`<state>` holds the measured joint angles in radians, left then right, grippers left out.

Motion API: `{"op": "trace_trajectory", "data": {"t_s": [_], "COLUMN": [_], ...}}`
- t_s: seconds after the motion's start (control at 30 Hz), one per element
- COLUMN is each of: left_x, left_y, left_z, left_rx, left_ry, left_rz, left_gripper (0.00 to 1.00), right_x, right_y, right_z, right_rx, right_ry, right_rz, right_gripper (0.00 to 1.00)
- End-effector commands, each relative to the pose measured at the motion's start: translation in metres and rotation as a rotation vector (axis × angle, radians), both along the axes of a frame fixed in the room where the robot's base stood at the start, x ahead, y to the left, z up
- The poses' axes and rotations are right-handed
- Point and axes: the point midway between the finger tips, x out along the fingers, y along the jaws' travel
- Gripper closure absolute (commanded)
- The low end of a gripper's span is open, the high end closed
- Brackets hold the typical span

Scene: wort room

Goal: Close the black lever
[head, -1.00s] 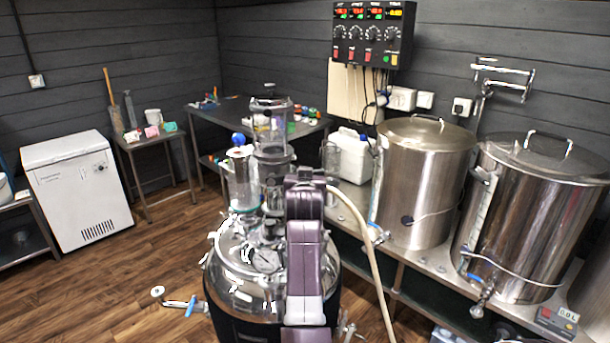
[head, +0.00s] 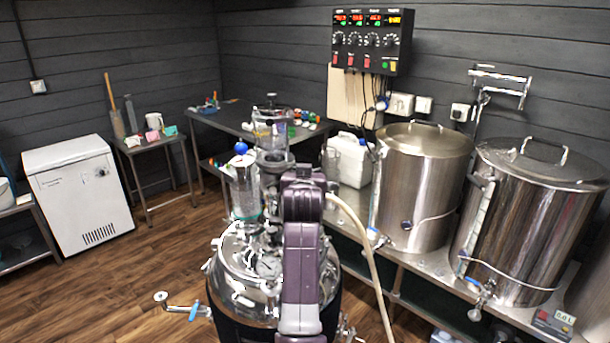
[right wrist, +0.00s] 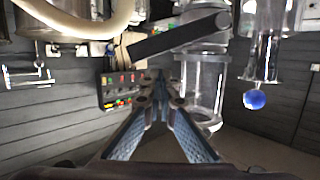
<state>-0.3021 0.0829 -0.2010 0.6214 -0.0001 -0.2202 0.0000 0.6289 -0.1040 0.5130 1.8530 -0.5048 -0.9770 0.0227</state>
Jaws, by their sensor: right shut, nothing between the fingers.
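A long flat black bar, which I take to be the black lever (right wrist: 178,37), slants across the upper middle of the right wrist view. Its right end meets a round metal fitting. My right gripper (right wrist: 160,78) points toward it with its fingertips together and nothing between them. The tips appear just below the bar in the picture; I cannot tell whether they touch it. In the head view my right arm stands in front of the steel vessel (head: 238,270) and hides the gripper. I cannot make out the lever there. My left gripper is not in view.
A sight glass with a blue ball (head: 240,147) rises from the vessel's left side; the ball also shows in the right wrist view (right wrist: 254,99). A pale hose (head: 362,240) curves down right of my arm. Two steel kettles (head: 420,190) stand on the right bench.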

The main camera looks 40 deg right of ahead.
Motion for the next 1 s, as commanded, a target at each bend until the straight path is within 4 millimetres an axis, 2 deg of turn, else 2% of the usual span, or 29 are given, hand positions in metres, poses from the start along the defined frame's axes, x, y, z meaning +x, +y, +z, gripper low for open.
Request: {"op": "trace_trajectory", "data": {"t_s": [0.03, 0.2, 0.47, 0.57, 0.8, 0.9, 1.0], "left_x": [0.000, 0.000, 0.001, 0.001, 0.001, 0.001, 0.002], "left_y": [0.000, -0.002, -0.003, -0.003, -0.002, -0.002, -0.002], "left_z": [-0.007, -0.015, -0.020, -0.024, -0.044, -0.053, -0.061], "left_rx": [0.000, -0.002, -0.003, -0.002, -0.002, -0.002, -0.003], "left_ry": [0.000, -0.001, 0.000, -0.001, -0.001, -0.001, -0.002], "left_rz": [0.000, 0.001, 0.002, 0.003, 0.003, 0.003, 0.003], "left_gripper": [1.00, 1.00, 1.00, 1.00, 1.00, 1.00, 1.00], "right_x": [-0.006, -0.025, -0.040, -0.030, 0.034, 0.050, 0.053], "right_y": [0.007, 0.026, 0.042, 0.047, 0.070, 0.075, 0.073], "right_z": [-0.001, 0.005, 0.012, 0.013, 0.024, 0.036, 0.051], "right_rx": [0.002, 0.003, 0.004, 0.009, 0.031, 0.034, 0.038], "right_ry": [-0.003, -0.001, 0.003, 0.024, 0.214, 0.323, 0.430], "right_rz": [0.001, 0.002, 0.003, 0.016, 0.074, 0.070, 0.041], "right_gripper": [1.00, 1.00, 1.00, 1.00, 1.00, 1.00, 1.00]}}
